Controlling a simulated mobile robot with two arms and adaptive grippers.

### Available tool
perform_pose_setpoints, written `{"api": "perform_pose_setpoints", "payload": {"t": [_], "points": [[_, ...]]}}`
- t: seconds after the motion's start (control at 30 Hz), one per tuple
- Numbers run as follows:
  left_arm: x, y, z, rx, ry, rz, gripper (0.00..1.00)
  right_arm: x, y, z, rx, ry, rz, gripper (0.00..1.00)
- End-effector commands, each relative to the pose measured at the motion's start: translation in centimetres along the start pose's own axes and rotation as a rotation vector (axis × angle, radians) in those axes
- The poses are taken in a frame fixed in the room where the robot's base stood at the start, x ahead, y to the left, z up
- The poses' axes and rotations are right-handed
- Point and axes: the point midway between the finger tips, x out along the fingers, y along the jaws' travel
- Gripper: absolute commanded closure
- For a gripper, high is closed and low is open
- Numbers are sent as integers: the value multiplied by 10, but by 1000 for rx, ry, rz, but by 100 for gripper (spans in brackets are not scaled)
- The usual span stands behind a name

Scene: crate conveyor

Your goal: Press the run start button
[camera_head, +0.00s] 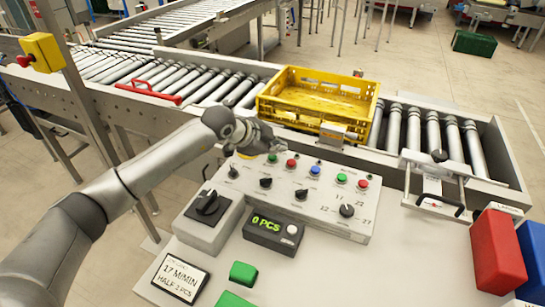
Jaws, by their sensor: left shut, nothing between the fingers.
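A light control panel (325,215) stands on the worktop with a row of push buttons along its upper part. From left come a green button (272,158), a red button (291,163), a blue button (315,170), a second green button (341,178) and a second red button (363,184). Labels are too small to read, so I cannot tell which is run start. My left gripper (280,145) is shut and empty, just above and behind the left green button in the picture. Contact cannot be made out. It partly hides the panel's upper left corner. My right gripper is out of view.
A yellow crate (285,112) sits on the roller conveyor (200,80) behind the panel. A counter box (277,232) reads "0 PCS". A large black rotary switch (208,203) stands left of it. Red (497,250) and blue bins (535,255) stand at the right.

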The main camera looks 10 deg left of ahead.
Motion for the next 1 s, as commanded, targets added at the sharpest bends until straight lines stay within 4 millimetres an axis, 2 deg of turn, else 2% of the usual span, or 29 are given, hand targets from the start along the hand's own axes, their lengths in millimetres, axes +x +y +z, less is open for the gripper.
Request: {"api": "perform_pose_setpoints", "payload": {"t": [1.0], "points": [[6, 4, 5, 0, 0, 0, 100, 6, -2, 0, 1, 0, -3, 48]]}}
